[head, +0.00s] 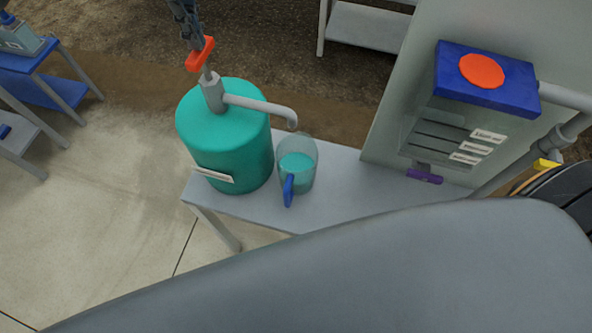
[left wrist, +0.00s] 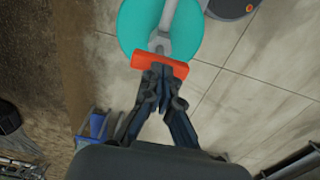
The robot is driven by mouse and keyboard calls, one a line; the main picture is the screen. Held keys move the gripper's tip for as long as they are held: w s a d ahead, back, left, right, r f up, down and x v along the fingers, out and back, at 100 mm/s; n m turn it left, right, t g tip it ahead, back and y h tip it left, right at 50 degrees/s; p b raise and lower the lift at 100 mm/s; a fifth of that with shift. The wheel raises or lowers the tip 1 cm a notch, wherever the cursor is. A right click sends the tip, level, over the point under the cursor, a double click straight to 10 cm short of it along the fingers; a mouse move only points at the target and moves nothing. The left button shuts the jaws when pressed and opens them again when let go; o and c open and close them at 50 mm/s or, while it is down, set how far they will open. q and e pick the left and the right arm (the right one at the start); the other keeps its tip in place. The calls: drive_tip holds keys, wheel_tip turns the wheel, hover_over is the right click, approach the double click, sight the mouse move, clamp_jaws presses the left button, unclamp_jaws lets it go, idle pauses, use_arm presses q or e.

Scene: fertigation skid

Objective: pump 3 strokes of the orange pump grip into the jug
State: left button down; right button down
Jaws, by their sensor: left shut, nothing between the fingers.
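The orange pump grip (head: 200,54) is a short crossbar atop the pump rod of a teal drum (head: 225,140). A grey spout (head: 262,104) reaches right from the pump head and bends down over the jug. The clear jug (head: 309,180) with a blue handle stands beside the drum and holds teal liquid. My left gripper (head: 190,40) comes from above, fingers shut and empty, its tips at the orange grip. In the left wrist view the fingertips (left wrist: 161,72) meet or overlap the orange grip (left wrist: 150,62); I cannot tell whether they touch. My right gripper is out of view.
Drum and jug stand on a grey bench (head: 340,200). To the right is a panel with a blue box (head: 450,75) bearing an orange disc, a purple handle (head: 424,177) and grey pipes. A blue table (head: 45,85) stands far left. The floor left of the bench is clear.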

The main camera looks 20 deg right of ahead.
sight(201, 54)
use_arm(q)
drive_tip(key=shift+f+b, duration=1.6)
drive_tip(key=shift+f, duration=0.8)
drive_tip(key=shift+r, duration=0.15)
drive_tip(key=shift+r+p, duration=1.85)
drive_tip(key=shift+r, duration=1)
drive_tip(key=shift+f, duration=0.15)
drive_tip(key=shift+f+b, duration=2.1)
drive_tip(key=shift+f, duration=0.75)
drive_tip(key=shift+r, duration=0.15)
drive_tip(key=shift+r+p, duration=1.9)
drive_tip(key=shift+r, duration=0.95)
